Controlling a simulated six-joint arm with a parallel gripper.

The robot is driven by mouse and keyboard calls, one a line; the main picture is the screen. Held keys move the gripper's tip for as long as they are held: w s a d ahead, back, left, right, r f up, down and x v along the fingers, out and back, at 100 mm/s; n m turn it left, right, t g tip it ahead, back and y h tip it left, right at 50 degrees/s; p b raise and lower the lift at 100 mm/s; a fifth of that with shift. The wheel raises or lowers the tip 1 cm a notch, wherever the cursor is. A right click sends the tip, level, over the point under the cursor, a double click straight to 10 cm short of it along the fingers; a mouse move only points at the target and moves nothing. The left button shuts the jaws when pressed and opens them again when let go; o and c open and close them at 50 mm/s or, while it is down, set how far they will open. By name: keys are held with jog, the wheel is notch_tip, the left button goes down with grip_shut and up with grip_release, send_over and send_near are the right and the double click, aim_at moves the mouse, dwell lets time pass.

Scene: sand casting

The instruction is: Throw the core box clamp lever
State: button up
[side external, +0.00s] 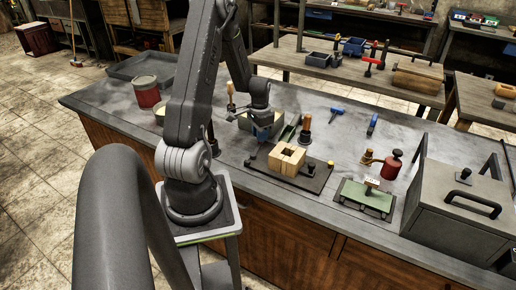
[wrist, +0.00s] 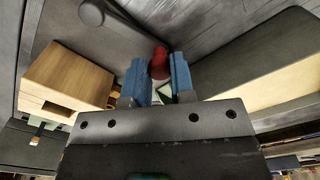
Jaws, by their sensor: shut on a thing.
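The wooden core box (side external: 287,159), a pale block with a square opening, sits on a dark base plate (side external: 310,180) on the bench. In the wrist view the core box (wrist: 68,72) is left of my gripper. My gripper (side external: 262,135) is low beside the core box's far left side. In the wrist view its blue fingers (wrist: 158,84) are shut on the red-tipped clamp lever (wrist: 160,62), whose red knob shows between and beyond them. The rest of the lever is hidden by the gripper.
A grey box with pale contents (wrist: 275,82) is close on the right in the wrist view. Wooden-handled tools (side external: 305,131) stand behind the core box. A green plate (side external: 366,197), red pot (side external: 391,166) and large grey case (side external: 455,205) are to the right. The bench front is clear.

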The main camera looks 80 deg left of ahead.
jog(key=shift+s+a+n, duration=0.1)
jog(key=shift+a+n, duration=0.1)
jog(key=shift+n, duration=0.1)
jog(key=shift+s+a+n, duration=0.15)
jog(key=shift+s+n, duration=0.1)
jog(key=shift+n, duration=0.15)
jog(key=shift+s+a+n, duration=0.2)
jog(key=shift+s+n, duration=0.05)
jog(key=shift+n, duration=0.25)
jog(key=shift+s, duration=0.1)
jog(key=shift+s+a+r+n, duration=0.1)
jog(key=shift+s+a+n, duration=0.05)
jog(key=shift+n, duration=0.35)
